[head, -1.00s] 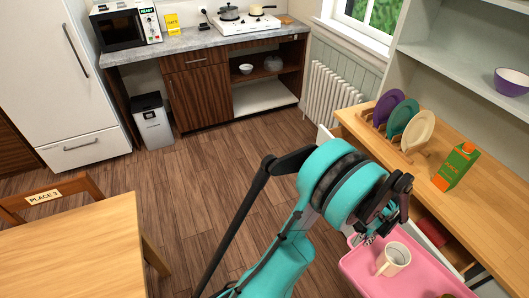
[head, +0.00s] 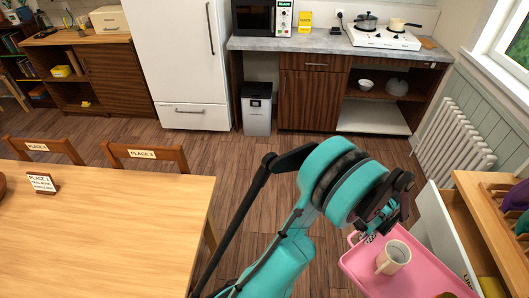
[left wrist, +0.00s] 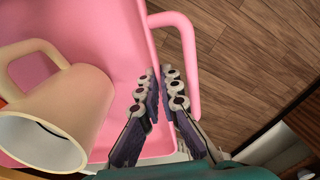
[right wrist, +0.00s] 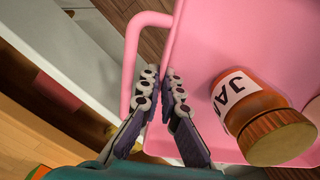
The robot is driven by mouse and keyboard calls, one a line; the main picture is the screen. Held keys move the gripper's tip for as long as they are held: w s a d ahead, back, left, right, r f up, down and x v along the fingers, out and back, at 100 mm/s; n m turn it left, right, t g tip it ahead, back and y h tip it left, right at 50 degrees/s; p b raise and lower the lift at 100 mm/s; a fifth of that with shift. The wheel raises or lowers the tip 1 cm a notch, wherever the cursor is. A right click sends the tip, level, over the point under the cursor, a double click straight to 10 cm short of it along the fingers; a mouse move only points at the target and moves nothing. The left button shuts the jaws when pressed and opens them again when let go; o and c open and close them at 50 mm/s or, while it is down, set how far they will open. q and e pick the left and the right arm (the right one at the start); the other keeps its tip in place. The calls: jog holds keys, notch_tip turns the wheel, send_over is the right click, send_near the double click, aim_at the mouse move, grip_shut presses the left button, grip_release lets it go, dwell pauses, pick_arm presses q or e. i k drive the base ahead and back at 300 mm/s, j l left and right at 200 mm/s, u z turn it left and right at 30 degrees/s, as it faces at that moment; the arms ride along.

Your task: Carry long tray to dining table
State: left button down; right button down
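The long tray (head: 372,268) is pink and sits at the lower right of the head view, partly cut off by the frame. My right gripper (right wrist: 160,78) is closed likewise at the other end. The finger contacts are partly hidden. The wooden dining table (head: 120,235) is at the left, apart from the tray.
Chairs (head: 148,155) line the table's far side, and a place card (head: 42,183) stands on it. An open white drawer (head: 440,222) juts from the wooden counter (head: 480,190) close to the tray's right. Wooden floor (head: 245,180) is clear between table and kitchen units.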

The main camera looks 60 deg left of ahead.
aim_at(133, 273)
jog(key=i+j+u, duration=0.1)
jog(key=u, duration=0.5)
jog(key=i+j+u, duration=0.1)
jog(key=u, duration=0.45)
jog(key=i+j+u, duration=0.15)
jog(key=u, duration=0.45)
jog(key=i+u, duration=0.1)
jog(key=u, duration=0.5)
jog(key=i+l+u, duration=0.1)
jog(key=u, duration=0.5)
jog(key=i+l+u, duration=0.15)
jog(key=u, duration=0.4)
jog(key=i+l+u, duration=0.1)
jog(key=u, duration=0.5)
jog(key=l+u, duration=0.2)
jog(key=u, duration=0.4)
